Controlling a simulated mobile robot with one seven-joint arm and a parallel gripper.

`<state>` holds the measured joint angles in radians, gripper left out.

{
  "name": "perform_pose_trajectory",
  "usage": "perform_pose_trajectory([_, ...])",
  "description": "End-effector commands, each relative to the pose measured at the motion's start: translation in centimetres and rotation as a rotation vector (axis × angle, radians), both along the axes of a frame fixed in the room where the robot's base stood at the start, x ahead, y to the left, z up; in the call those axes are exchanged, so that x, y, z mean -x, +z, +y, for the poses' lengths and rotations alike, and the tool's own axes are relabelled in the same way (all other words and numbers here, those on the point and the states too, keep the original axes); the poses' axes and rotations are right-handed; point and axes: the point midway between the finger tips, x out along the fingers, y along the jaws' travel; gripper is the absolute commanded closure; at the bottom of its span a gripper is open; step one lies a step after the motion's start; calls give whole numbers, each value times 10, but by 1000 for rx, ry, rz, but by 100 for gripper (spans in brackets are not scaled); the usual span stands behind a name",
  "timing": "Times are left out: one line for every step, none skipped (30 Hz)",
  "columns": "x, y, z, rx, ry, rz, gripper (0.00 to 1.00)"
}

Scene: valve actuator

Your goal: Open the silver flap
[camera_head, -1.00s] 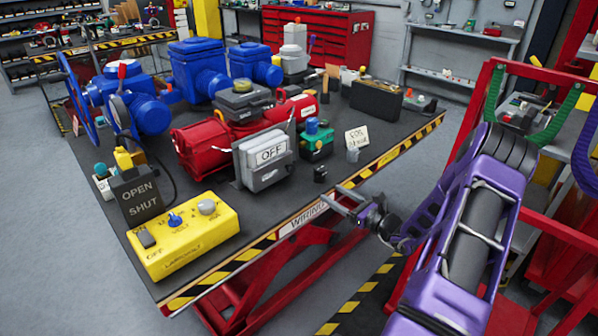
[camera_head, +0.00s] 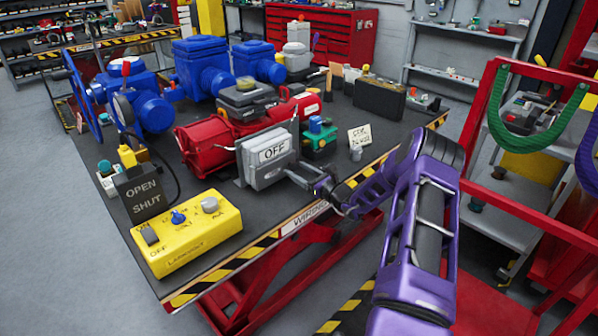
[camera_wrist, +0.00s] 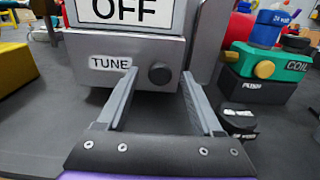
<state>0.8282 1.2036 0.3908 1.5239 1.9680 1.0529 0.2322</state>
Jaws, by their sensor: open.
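A silver-grey box (camera_head: 267,155) with a white OFF sign stands on the dark table in front of a red actuator. In the wrist view its silver front (camera_wrist: 206,9) carries the OFF sign (camera_wrist: 125,11), and below are a TUNE label (camera_wrist: 110,63) and a dark round knob (camera_wrist: 161,73). I cannot tell exactly where the flap's edges run. My gripper (camera_head: 304,176) is at the box's lower right in the head view. In the wrist view my gripper (camera_wrist: 160,82) is open and empty, its fingertips on either side of the knob; contact is unclear.
A green COIL block (camera_wrist: 268,65) with a blue cap stands right of the box. A small black block (camera_wrist: 237,120) lies near my right finger. A yellow control box (camera_head: 187,232) and a black OPEN/SHUT box (camera_head: 145,193) stand at the table's left front. A handwritten card (camera_head: 360,137) stands to the right.

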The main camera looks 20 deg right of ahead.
Motion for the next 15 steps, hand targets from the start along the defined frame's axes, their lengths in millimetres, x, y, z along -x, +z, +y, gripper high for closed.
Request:
perform_pose_trajectory([-1, 0, 0, 0, 0, 0, 32])
perform_pose_trajectory([-1, 0, 0, 0, 0, 0, 32])
perform_pose_trajectory([-1, 0, 0, 0, 0, 0, 32])
perform_pose_trajectory([-1, 0, 0, 0, 0, 0, 32])
perform_pose_trajectory([-1, 0, 0, 0, 0, 0, 32])
perform_pose_trajectory([-1, 0, 0, 0, 0, 0, 32])
perform_pose_trajectory([-1, 0, 0, 0, 0, 0, 34])
perform_pose_trajectory([-1, 0, 0, 0, 0, 0, 40])
perform_pose_trajectory([-1, 0, 0, 0, 0, 0, 47])
perform_pose_trajectory([0, 0, 0, 0, 0, 0, 52])
perform_pose_trajectory([0, 0, 0, 0, 0, 0, 58])
perform_pose_trajectory([0, 0, 0, 0, 0, 0, 65])
perform_pose_trajectory([0, 0, 0, 0, 0, 0, 70])
perform_pose_trajectory([0, 0, 0, 0, 0, 0, 76])
perform_pose_trajectory([0, 0, 0, 0, 0, 0, 83])
